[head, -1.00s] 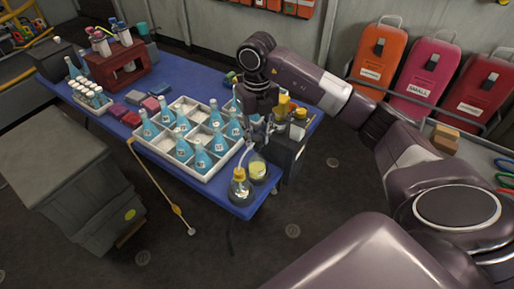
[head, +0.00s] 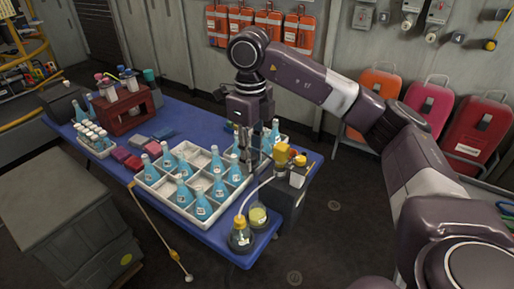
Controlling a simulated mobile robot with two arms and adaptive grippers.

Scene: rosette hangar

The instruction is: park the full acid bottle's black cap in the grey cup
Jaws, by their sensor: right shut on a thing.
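My right gripper (head: 246,154) points down over the back right part of a white divided tray (head: 150,184), just left of a yellow-topped dispenser. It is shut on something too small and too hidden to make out. Blue bottles (head: 203,206) stand in several of the tray's compartments, and another blue bottle (head: 220,189) is near the gripper. I cannot tell which bottle is the full acid bottle. I cannot make out a black cap or a grey cup for certain. My left gripper is not in view.
The yellow-topped dispenser (head: 281,153) and two flasks, one yellow-capped (head: 240,238), crowd the blue table's (head: 212,237) right end. A dark red rack (head: 128,110), a vial rack (head: 95,144) and small coloured boxes (head: 131,163) are on the left. A grey crate (head: 55,195) stands in front.

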